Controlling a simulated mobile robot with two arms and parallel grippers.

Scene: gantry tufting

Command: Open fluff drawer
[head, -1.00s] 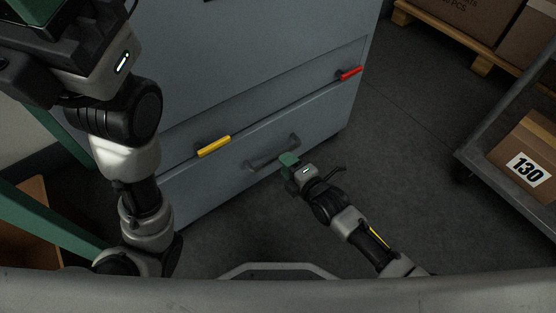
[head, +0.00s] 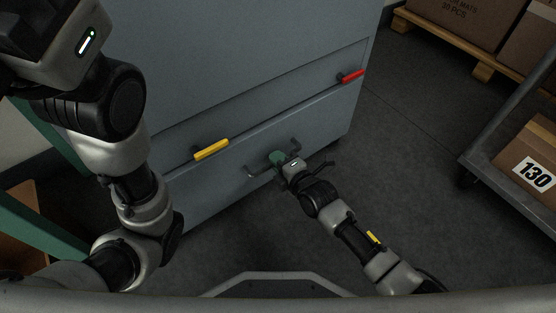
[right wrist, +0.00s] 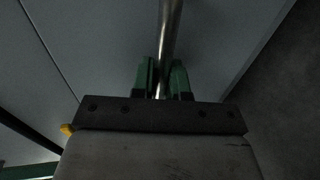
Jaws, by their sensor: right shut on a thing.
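The fluff drawer (head: 222,187) is the low grey front of the cabinet in the head view, and it looks flush with the cabinet. Its bar handle (head: 256,171) runs across the middle of the front. My right gripper (head: 277,159) is at the handle, with its green fingers shut around the bar. In the right wrist view the shiny handle bar (right wrist: 169,40) passes between the green fingers (right wrist: 161,82). My left arm comes in at the left of the head view, but its gripper is out of the picture.
A yellow latch (head: 211,149) and a red latch (head: 352,76) sit on the cabinet (head: 240,60) above the drawer. A cart (head: 510,178) with a box marked 130 (head: 531,160) stands at the right. The floor (head: 400,150) between is clear.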

